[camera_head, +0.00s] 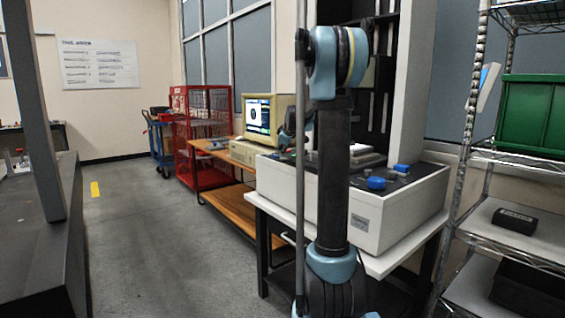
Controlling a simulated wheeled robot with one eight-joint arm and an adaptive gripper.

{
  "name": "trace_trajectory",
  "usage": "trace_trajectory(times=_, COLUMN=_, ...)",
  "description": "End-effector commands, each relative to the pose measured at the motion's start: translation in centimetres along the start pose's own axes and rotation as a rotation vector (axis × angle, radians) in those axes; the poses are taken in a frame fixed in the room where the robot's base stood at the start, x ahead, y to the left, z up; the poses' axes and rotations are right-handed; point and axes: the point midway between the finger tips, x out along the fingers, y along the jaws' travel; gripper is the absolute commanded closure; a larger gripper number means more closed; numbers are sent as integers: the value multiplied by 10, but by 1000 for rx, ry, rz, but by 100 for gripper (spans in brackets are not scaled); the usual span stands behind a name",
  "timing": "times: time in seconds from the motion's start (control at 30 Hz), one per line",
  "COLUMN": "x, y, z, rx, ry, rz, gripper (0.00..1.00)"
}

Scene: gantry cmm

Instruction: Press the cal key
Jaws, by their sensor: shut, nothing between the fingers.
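I cannot make out a cal key in the head view. A white-sided machine (405,213) with a dark top stands on a table right of centre, partly behind my arm. Blue pieces, one a round blue knob (376,183), sit on its top. A beige computer monitor (258,113) with a lit screen stands on a wooden bench to the left of the machine. My arm rises upright in front of the machine and bends at the top. A dark and blue part of it shows behind, left of the upright link. I cannot make out my gripper or its fingers.
A wire shelf (495,224) with a green bin (541,116) stands close on the right. A wooden bench (236,168) and a red cage cart (200,130) line the wall. A dark block (45,240) with a grey post is at left. The floor (150,230) between is clear.

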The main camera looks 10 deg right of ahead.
Motion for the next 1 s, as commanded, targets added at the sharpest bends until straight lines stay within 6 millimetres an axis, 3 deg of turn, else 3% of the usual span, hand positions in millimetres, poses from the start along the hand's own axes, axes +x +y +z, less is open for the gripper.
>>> trace_trajectory(times=1.0, x=-35, y=25, z=-25, rx=0, ry=0, rz=0, gripper=100)
